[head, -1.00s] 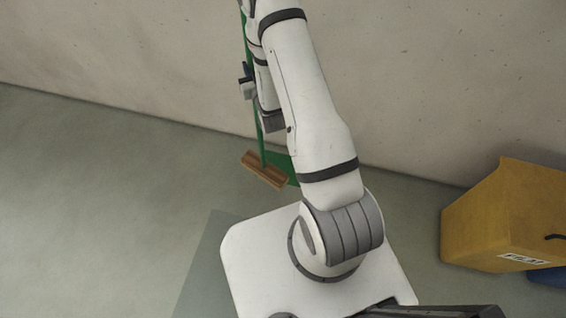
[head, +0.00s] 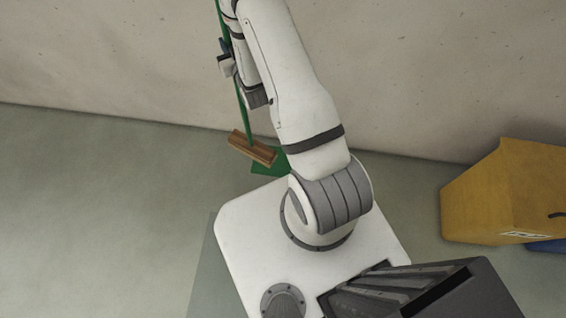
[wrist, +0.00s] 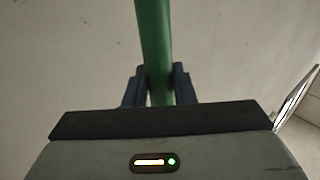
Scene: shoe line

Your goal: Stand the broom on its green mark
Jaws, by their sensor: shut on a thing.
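The broom (head: 251,148) has a green handle and a brown wooden head. In the head view it hangs at the left of my arm, its handle nearly upright with a slight tilt. The green mark (head: 268,165) is on the floor by the wall, partly hidden by the broom head and my arm. The broom head overlaps the mark's left part in the picture; I cannot tell whether it touches the floor. My gripper (head: 229,66) is shut on the handle. In the wrist view the green handle (wrist: 154,45) runs between the two dark fingers (wrist: 159,84).
A yellow box (head: 500,195) with a white label stands at the right near the wall, with something blue beside it. The wall runs behind the mark. The floor to the left (head: 100,200) is clear.

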